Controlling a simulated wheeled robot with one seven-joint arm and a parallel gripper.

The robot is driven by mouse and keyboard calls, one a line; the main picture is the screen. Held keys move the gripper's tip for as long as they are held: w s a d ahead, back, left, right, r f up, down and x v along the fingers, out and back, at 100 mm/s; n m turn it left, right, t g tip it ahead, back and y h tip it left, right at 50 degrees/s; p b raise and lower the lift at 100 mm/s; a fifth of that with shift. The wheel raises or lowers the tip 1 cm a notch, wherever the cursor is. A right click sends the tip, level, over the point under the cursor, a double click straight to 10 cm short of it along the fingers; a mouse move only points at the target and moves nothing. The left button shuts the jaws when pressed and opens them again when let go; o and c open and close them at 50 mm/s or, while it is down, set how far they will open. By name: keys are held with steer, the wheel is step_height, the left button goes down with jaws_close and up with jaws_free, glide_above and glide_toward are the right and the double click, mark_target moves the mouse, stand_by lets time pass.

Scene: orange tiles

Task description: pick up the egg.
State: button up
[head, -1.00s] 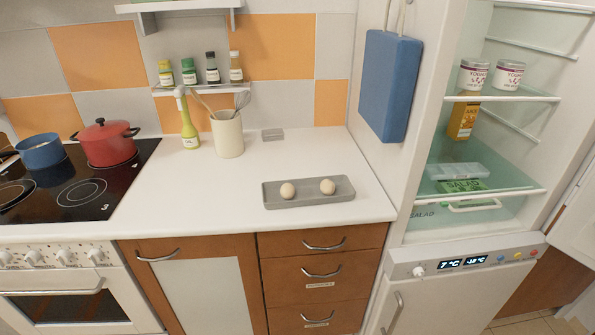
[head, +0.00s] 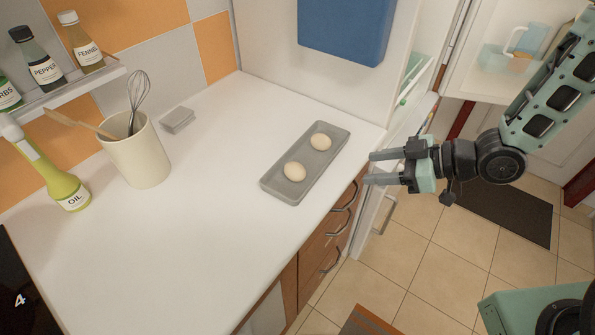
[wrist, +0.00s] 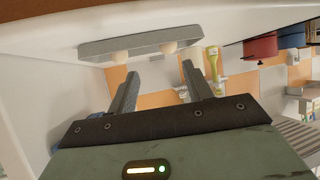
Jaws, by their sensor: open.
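Two pale eggs lie in a shallow grey tray (head: 270,184) on the white counter in the head view. The nearer egg (head: 295,171) is at the tray's lower left part and the farther egg (head: 320,142) at its upper right part. My gripper (head: 371,168) is to the right of the tray, beyond the counter's front edge, with its two fingers apart and empty, pointing left towards the tray. In the wrist view the fingers (wrist: 158,80) are spread, and the tray (wrist: 140,45) with both eggs, one egg (wrist: 168,47) and another egg (wrist: 119,56), shows beyond them.
A utensil crock (head: 137,155) with a whisk, an oil bottle (head: 62,180) and a small grey block (head: 177,120) stand on the counter's left part. A blue board (head: 345,25) hangs behind the tray.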

steer(key=a+y, duration=0.1)
steer(key=p, duration=0.3)
glide_toward(303, 171)
steer(key=x, duration=0.5)
steer(key=shift+w+r, duration=0.1)
steer(key=p+x, duration=0.2)
steer(key=x, duration=0.2)
steer(key=shift+a, duration=0.25)
steer(key=shift+w+a+f, duration=0.15)
steer(key=shift+a+f, duration=0.2)
steer(key=shift+a, duration=0.1)
steer(key=c, duration=0.7)
